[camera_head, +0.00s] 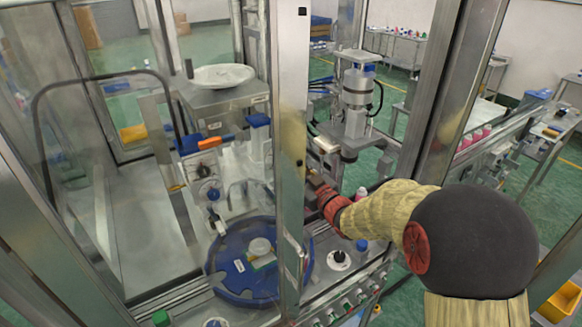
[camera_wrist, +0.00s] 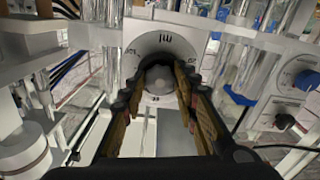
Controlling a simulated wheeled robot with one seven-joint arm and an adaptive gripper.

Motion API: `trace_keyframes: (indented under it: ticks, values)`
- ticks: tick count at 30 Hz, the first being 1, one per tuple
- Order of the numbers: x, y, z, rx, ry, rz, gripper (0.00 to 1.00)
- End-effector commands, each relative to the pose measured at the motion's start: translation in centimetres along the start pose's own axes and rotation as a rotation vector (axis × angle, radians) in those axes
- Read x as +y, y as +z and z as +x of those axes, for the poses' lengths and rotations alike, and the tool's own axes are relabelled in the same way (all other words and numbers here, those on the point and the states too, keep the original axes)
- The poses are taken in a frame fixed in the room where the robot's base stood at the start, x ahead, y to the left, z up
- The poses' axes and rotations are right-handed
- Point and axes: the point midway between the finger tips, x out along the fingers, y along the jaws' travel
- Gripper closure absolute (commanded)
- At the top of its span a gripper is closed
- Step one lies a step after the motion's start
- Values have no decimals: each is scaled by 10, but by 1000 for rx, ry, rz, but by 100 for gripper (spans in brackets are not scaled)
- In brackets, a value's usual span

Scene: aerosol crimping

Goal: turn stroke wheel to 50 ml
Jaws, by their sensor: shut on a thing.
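In the wrist view, the stroke wheel shows as a pale round dial (camera_wrist: 160,43) with dark marks and lettering around its rim; I cannot read the setting with certainty. The fingers hide the dial's lower sides. In the head view, my gripper (camera_head: 318,186) reaches in beside the metal post, below the grey cylinder unit. The wheel itself cannot be made out there.
A metal frame post (camera_head: 291,140) stands close left of my gripper. The grey cylinder unit (camera_head: 357,88) is above it. Clear tubes (camera_wrist: 245,68) flank the wheel closely.

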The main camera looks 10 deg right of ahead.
Motion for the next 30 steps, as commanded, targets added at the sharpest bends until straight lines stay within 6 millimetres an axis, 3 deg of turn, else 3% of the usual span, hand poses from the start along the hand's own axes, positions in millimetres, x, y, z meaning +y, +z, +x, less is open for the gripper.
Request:
trace_keyframes:
  ticks: [6, 14, 30]
  values:
    - [0, 0, 0, 0, 0, 0, 96]
    - [0, 2, 0, 2, 0, -42, 96]
    - [0, 3, 0, 2, 1, -382, 96]
